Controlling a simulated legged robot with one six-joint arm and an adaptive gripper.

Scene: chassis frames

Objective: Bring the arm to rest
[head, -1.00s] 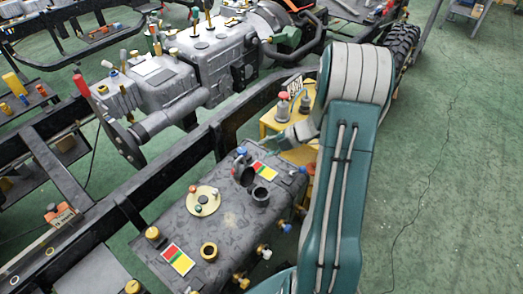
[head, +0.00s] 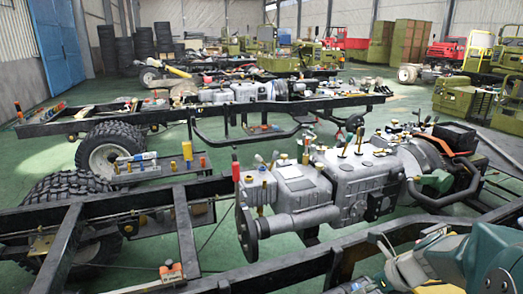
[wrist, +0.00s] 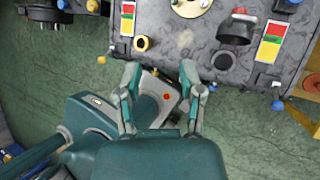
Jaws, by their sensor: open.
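My gripper (wrist: 162,98) is open and empty in the wrist view, its two grey-and-teal fingers spread apart. Past them is a teal and grey part of my own arm. In the head view my teal arm (head: 490,255) fills only the lower right corner, folded low; whether the fingers show there I cannot tell. A dark tank (wrist: 183,40) lies beyond the fingertips in the wrist view, with red-yellow-green labels and caps on it. The fingers hold nothing.
A black chassis frame (head: 325,262) crosses the front of the head view, close to my arm. A grey engine (head: 365,180) sits on it. Large tyres (head: 105,150) stand at the left. Green floor (wrist: 255,140) is bare in the wrist view's lower right.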

